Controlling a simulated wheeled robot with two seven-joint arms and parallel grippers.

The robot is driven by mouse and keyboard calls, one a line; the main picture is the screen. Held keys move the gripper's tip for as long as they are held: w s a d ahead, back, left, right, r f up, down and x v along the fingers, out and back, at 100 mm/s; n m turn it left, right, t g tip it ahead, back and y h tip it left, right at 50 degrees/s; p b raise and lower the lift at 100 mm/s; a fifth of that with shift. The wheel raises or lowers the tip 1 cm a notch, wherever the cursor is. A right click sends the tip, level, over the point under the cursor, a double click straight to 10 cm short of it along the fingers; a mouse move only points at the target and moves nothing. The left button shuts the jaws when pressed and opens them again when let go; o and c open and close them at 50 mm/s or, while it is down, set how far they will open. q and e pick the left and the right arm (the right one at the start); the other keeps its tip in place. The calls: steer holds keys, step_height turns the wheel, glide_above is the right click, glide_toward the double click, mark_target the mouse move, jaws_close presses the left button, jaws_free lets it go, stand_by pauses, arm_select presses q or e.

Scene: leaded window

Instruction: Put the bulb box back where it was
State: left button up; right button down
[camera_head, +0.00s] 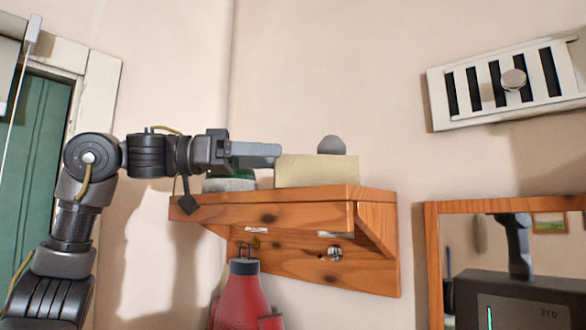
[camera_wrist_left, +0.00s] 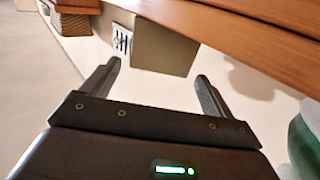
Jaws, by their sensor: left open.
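The bulb box, a plain cream box (camera_head: 316,171), stands on the wooden wall shelf (camera_head: 262,213) near its front edge. It also shows in the left wrist view (camera_wrist_left: 165,46), straight ahead of the fingers. My left gripper (camera_head: 271,153) reaches in from the left at the height of the box's top, with its fingertips at the box's left end. In the left wrist view the gripper (camera_wrist_left: 158,70) is open, its fingers apart and nothing clearly held between them. Whether a fingertip touches the box, I cannot tell. My right gripper is out of view.
A grey rounded object (camera_head: 331,145) shows behind the box. A green and grey item (camera_head: 230,182) sits on the shelf below my left gripper. A red item (camera_head: 243,295) hangs under the shelf. A vent (camera_head: 490,84) and a wood-framed mirror (camera_head: 432,255) are at right.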

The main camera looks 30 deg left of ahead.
arm_select(q)
steer(key=v, duration=0.5)
steer(key=shift+b, duration=0.35)
